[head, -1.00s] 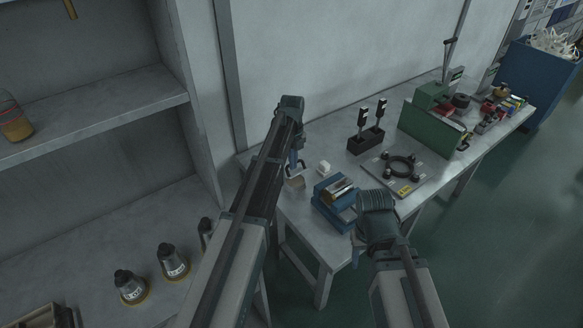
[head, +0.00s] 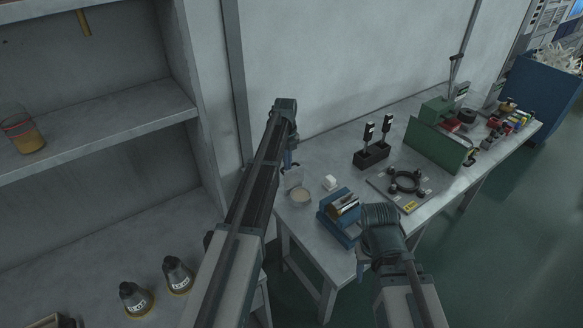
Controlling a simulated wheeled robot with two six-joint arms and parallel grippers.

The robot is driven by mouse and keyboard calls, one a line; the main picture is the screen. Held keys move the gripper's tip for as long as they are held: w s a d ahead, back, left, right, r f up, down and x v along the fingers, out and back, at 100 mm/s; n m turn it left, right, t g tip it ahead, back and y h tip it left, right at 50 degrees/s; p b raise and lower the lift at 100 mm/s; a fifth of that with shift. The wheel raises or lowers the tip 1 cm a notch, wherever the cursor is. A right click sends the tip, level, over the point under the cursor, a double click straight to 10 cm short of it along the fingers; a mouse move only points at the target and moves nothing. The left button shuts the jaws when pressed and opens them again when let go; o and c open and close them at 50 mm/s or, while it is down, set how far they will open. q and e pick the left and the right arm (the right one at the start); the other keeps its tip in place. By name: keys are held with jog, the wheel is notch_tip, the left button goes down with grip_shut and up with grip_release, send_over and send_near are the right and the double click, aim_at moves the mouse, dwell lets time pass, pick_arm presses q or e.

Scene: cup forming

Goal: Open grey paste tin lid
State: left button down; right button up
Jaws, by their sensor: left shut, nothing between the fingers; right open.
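A small round tin (head: 300,196) with a pale round top sits near the left end of the grey workbench. Whether that top is a lid or the contents is too small to tell. A small grey, upright-looking piece (head: 293,177) is just behind it, partly against my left gripper. My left gripper (head: 289,163) points down at the end of the long arm, behind the tin and apart from it; its fingers are shut and empty. My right gripper (head: 364,268) is open and empty at the bench's front edge, its fingers mostly hidden by its own wrist.
A small white block (head: 330,183) and a blue box (head: 335,226) holding metal-coloured items stand right of the tin. Further right are a dark holder (head: 371,157), a plate with a black ring (head: 384,193) and a green machine (head: 437,146). Shelving (head: 90,135) stands left.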

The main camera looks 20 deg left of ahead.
pick_arm(q)
jog(key=shift+w+a+f+b, duration=0.2)
jog(key=shift+w+a, duration=0.15)
jog(key=shift+a, duration=0.1)
jog(key=shift+w+a+f+b, duration=0.15)
jog(key=shift+w+a+f, duration=0.05)
jog(key=shift+w+a, duration=0.2)
jog(key=shift+a, duration=0.15)
